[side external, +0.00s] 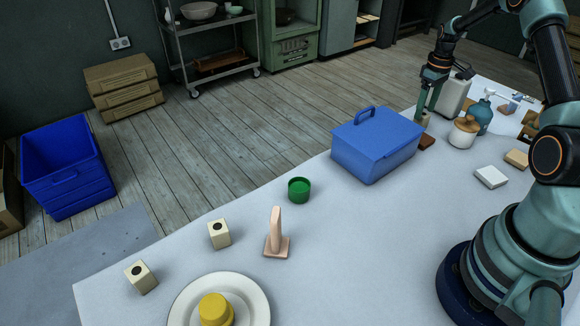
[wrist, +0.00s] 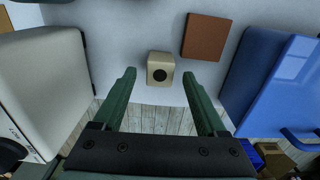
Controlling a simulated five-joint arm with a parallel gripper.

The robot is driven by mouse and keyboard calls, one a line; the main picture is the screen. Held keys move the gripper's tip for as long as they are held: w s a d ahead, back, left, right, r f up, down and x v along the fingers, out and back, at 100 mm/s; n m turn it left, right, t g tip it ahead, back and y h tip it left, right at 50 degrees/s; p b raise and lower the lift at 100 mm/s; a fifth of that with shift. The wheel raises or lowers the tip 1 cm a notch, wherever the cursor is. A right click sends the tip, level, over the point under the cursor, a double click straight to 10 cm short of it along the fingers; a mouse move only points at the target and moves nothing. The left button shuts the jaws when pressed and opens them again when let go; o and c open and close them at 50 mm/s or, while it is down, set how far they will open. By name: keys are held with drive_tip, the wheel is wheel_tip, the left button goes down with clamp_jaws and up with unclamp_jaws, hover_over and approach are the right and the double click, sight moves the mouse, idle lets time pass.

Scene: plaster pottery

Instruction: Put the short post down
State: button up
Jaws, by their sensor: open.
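A short cream post (wrist: 160,68) with a dark round spot on its end shows in the wrist view, between and slightly beyond my fingertips. It stands on the white table, and in the side view a small part of it (side external: 425,120) shows below my fingers. My gripper (wrist: 160,75) is open, with a gap on each side of the post. In the side view my gripper (side external: 427,109) points down at the table's far edge, behind the blue box. Two similar cream blocks, one (side external: 219,234) and another (side external: 141,277), stand at the front left.
A reddish-brown tile (wrist: 207,37) lies close to the post. A blue lidded box (side external: 377,146) and a pale canister (wrist: 45,85) flank my gripper. A jar (side external: 464,132) and a teal bottle (side external: 480,115) stand nearby.

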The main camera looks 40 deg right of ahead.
sight(424, 114)
wheel_tip(424, 114, up, 8)
drive_tip(key=a+r+t+h, duration=0.1)
drive_tip(key=a+r, duration=0.5)
drive_tip(key=a, duration=0.3)
drive_tip(key=a+r+t, duration=0.1)
drive_tip(key=a+r, duration=0.5)
drive_tip(key=a, duration=0.3)
drive_tip(key=s+a+t, duration=0.1)
drive_tip(key=s+a, duration=0.4)
drive_tip(key=a, duration=0.3)
drive_tip(key=s+a+t+y, duration=0.1)
drive_tip(key=s+a+t, duration=0.1)
drive_tip(key=s+a, duration=0.3)
drive_tip(key=a, duration=0.4)
drive_tip(key=shift+r+t, duration=0.2)
drive_tip(key=shift+t, duration=0.1)
